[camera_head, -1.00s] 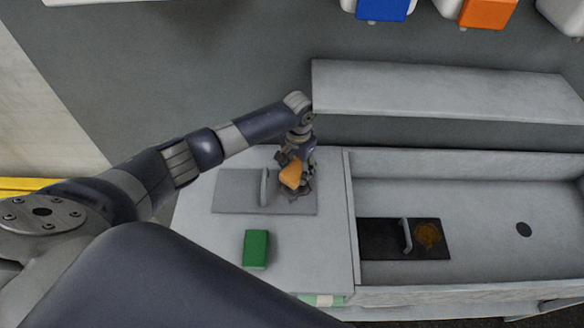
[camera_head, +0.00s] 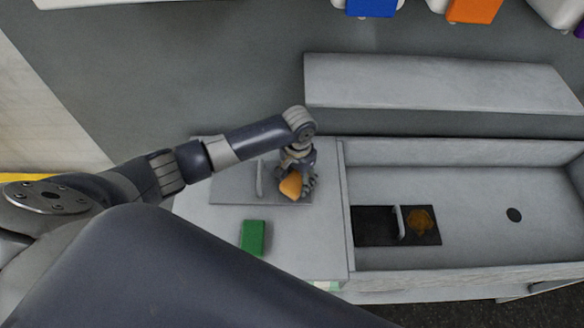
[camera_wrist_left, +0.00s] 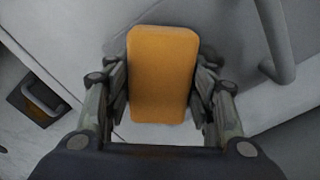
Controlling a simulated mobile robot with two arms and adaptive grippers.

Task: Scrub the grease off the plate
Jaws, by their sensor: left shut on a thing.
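A black plate (camera_head: 372,226) with an upright handle lies in the sink basin, with a brown grease patch (camera_head: 420,222) on its right part. My left gripper (camera_head: 297,184) is shut on an orange sponge (camera_head: 290,186), above the grey plate on the counter left of the basin. In the left wrist view the orange sponge (camera_wrist_left: 162,75) sits between the two fingers. A green sponge (camera_head: 253,238) lies on the counter nearer to me. My right gripper is not in view.
A grey plate (camera_head: 232,190) with a handle lies on the counter. The basin (camera_head: 470,195) has a dark drain hole (camera_head: 514,215) and raised walls. A shelf (camera_head: 440,85) runs behind it. Blue (camera_head: 371,6) and orange (camera_head: 474,10) containers stand at the top.

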